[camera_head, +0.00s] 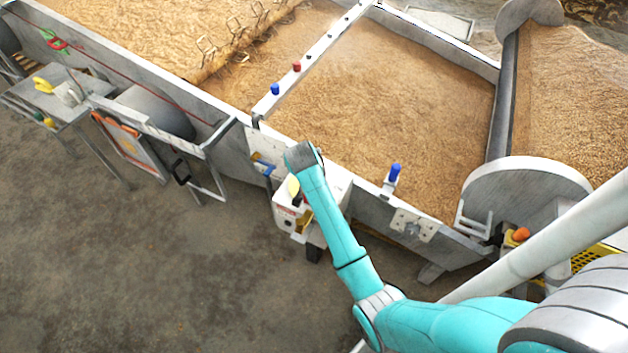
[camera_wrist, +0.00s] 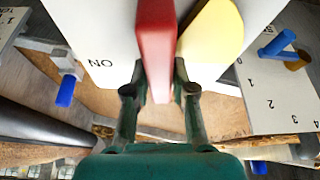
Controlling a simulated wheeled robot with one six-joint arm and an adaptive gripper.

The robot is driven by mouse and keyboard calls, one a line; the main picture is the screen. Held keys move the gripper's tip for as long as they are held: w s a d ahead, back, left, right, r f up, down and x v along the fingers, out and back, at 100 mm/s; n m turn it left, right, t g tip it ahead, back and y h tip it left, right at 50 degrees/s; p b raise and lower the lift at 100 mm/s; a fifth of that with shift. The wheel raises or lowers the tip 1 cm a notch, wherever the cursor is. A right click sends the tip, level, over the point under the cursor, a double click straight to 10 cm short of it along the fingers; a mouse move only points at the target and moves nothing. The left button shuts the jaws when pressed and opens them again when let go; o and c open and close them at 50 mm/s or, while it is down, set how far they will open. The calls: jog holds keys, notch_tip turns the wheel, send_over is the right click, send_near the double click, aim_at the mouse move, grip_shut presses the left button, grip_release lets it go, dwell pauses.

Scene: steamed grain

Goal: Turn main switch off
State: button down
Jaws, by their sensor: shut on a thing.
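The main switch shows in the wrist view as a red handle (camera_wrist: 156,40) standing out from a white panel (camera_wrist: 90,25), with a rounded yellow plate (camera_wrist: 212,32) beside it. The lettering "ON" appears upside down on the panel, left of the handle. My gripper (camera_wrist: 160,92) is shut on the red handle, one dark finger on each side. In the head view the white switch box (camera_head: 285,217) is on the outer side of the grain bed wall. My wrist is over the box and hides much of the handle.
A white bar with red and blue knobs (camera_head: 297,66) crosses the grain bed. A blue lever (camera_head: 394,173) stands on the wall right of the box. A numbered panel with a blue handle (camera_wrist: 278,43) is at right in the wrist view.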

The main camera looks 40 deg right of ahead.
jog(key=shift+m, duration=0.7)
jog(key=shift+g+h, duration=0.3)
jog(key=c, duration=1)
grip_release()
jog(key=shift+o, duration=0.2)
jog(key=shift+r, duration=0.1)
jog(key=v, duration=1.1)
jog(key=shift+r, duration=0.4)
jog(key=shift+s+a, duration=0.1)
jog(key=shift+a, duration=0.05)
